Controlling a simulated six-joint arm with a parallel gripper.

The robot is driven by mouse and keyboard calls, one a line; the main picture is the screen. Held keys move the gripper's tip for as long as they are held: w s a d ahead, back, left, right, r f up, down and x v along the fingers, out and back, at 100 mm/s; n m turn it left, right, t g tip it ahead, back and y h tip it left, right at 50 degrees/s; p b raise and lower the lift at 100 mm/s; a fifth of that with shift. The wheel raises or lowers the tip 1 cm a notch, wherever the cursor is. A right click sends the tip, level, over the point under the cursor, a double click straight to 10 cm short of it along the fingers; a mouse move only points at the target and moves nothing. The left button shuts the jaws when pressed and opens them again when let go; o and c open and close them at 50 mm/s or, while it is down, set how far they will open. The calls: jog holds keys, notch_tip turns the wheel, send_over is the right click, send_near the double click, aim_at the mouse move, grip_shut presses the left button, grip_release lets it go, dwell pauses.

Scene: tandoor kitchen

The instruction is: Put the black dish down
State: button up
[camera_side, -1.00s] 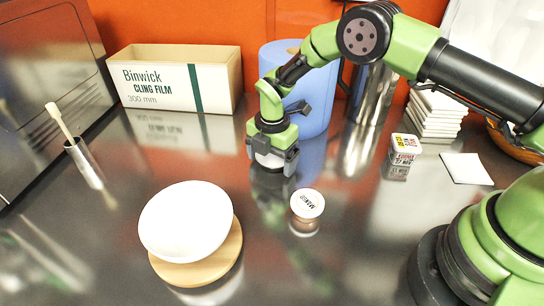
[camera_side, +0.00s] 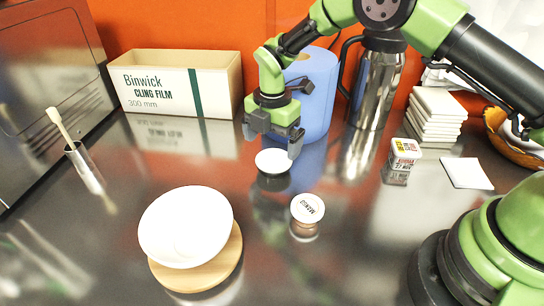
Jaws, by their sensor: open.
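A small round dish (camera_side: 273,162) stands on the steel counter, below and just in front of my gripper (camera_side: 272,146). Its top or contents look white and its side looks dark; it seems to be the black dish. My gripper is open above it, with its two fingers spread apart and nothing between them. I cannot tell whether a fingertip still touches the rim.
A white bowl (camera_side: 186,226) sits on a round wooden board (camera_side: 225,262). A blue roll (camera_side: 316,85) and cling film box (camera_side: 215,82) stand behind.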

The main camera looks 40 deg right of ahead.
jog(key=s+d+r+m+t, duration=0.1)
jog(key=s+r+m, duration=0.25)
jog(key=r, duration=0.45)
jog(key=s+d+r+m+t+y, duration=0.1)
jog(key=s+r+m, duration=0.25)
jog(key=r, duration=0.35)
jog(key=s+d+r+m+t, duration=0.1)
jog(key=s+d+r+m, duration=0.15)
jog(key=r+m, duration=0.4)
jog(key=s+d+r+m+t+y, duration=0.1)
jog(key=s+r+m+t, duration=0.2)
jog(key=s+m, duration=0.9)
jog(key=s+t, duration=0.1)
jog(key=s, duration=0.3)
jog(key=shift+s, duration=0.2)
